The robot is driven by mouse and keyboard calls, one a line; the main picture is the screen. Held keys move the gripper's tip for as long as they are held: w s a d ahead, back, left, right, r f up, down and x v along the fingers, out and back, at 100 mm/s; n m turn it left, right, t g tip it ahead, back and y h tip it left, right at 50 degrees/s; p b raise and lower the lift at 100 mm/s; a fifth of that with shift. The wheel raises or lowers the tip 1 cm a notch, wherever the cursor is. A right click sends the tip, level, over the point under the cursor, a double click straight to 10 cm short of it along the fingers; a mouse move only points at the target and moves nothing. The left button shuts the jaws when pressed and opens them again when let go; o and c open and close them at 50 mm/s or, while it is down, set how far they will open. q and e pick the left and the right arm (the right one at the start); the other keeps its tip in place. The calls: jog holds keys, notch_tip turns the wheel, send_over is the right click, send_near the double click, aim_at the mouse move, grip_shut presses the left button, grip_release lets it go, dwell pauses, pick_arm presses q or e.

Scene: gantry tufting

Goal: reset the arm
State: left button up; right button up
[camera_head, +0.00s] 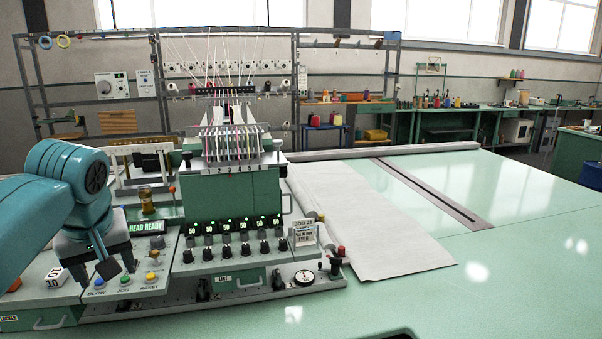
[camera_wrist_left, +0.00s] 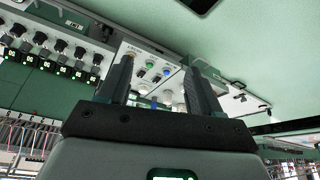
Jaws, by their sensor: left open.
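My left gripper (camera_head: 108,270) hangs low over the left control panel (camera_head: 172,252) of the tufting machine (camera_head: 232,200). A blue button (camera_head: 99,282) labelled BLOW, a green button (camera_head: 125,279) labelled JOG and a yellow button (camera_head: 151,277) labelled RESET sit along the panel's front. In the left wrist view the two dark fingers of the gripper (camera_wrist_left: 160,65) stand apart with nothing between them. The panel (camera_wrist_left: 137,48) with its small knobs and buttons lies beyond them. Whether the fingers touch the panel I cannot tell. My right gripper is not in view.
A green HEAD READY display (camera_head: 146,228) stands behind the buttons. A row of black knobs (camera_head: 226,251) lies right of the panel. White cloth (camera_head: 360,220) covers part of the green table (camera_head: 500,240), whose right side is clear.

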pick_arm(q)
jog(key=w+d+f+m+g+h, duration=0.15)
jog(key=d+f, duration=0.25)
jog(key=f, duration=0.6)
jog(key=w+d+f+m+h, duration=0.15)
jog(key=d+f, duration=0.25)
jog(key=f, duration=0.6)
jog(key=d+f+m+h, duration=0.15)
jog(key=d+f, duration=0.25)
jog(key=f, duration=0.7)
jog(key=s+d+f+m+g+h, duration=0.1)
jog(key=s+d+f, duration=0.2)
jog(key=s+f, duration=0.4)
jog(key=s+d+f+h, duration=0.1)
jog(key=s+d+f, duration=0.2)
jog(key=s+f, duration=0.35)
jog(key=s+d+f, duration=0.1)
jog(key=s+f, duration=0.6)
jog(key=s, duration=0.5)
jog(key=shift+s+d+f+g, duration=0.2)
jog(key=shift+s+d+g, duration=0.15)
jog(key=shift+g, duration=0.1)
jog(key=shift+w+n, duration=0.1)
jog(key=shift+n, duration=0.15)
